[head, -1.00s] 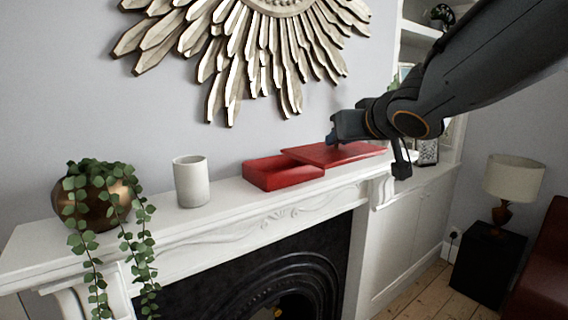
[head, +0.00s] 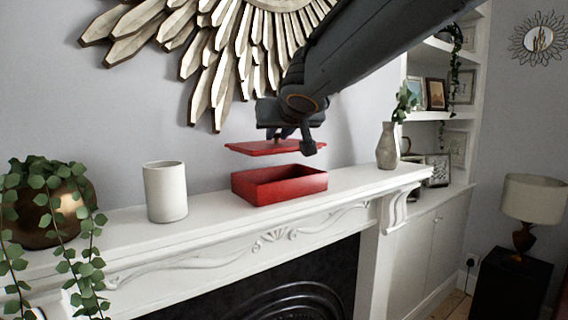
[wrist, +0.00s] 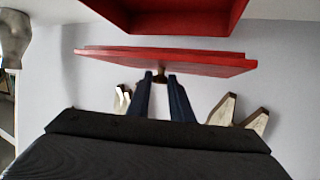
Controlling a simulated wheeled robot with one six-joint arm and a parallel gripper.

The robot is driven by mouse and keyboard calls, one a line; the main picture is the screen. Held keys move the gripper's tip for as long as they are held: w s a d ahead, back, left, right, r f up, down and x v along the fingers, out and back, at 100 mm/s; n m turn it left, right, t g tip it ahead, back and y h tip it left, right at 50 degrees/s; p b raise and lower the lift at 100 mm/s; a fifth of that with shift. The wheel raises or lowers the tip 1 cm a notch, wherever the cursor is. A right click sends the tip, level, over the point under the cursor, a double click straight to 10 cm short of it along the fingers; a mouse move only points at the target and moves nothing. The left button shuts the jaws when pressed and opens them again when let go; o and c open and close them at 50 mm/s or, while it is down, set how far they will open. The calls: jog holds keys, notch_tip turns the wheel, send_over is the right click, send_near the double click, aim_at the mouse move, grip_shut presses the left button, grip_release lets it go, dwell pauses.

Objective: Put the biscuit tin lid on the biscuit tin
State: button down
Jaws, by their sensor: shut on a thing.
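The biscuit tin (head: 282,191) is an open red rectangular box standing on the white mantelpiece in the head view. The red flat lid (head: 250,148) hangs level above it with a clear gap, roughly over the opening and perhaps slightly toward the wall. My gripper (head: 283,137) is above the lid, shut on its small knob. In the wrist view the gripper's two dark fingers (wrist: 161,78) pinch the knob of the lid (wrist: 165,62), and part of the tin (wrist: 180,22) shows at the top edge, apart from the lid.
On the mantelpiece (head: 350,180) a white cup (head: 165,192) and a copper pot with trailing plant (head: 45,205) stand left of the tin. A grey vase (head: 387,146) stands to the right. A sunburst wall ornament (head: 215,60) hangs behind my arm.

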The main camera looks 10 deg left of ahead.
jog(key=shift+s+d+f+b, duration=0.1)
jog(key=shift+d+f+b, duration=0.15)
jog(key=shift+f, duration=0.25)
jog(key=shift+s+d+f+b, duration=0.1)
jog(key=shift+f+b, duration=0.25)
jog(key=shift+f, duration=0.15)
jog(key=shift+w+d+f, duration=0.2)
jog(key=shift+w+f, duration=0.05)
jog(key=shift+f, duration=0.05)
notch_tip(320, 180, down, 3)
jog(key=b, duration=0.3)
jog(key=shift+f, duration=0.15)
jog(key=shift+w+a+f, duration=0.1)
jog(key=shift+f, duration=0.15)
jog(key=c, duration=1.7)
grip_release()
jog(key=shift+a, duration=0.1)
jog(key=shift+o, duration=0.6)
jog(key=shift+s+r, duration=0.15)
jog(key=shift+s, duration=0.1)
jog(key=v, duration=1.1)
jog(key=shift+s+d, duration=0.2)
jog(key=shift+d, duration=0.1)
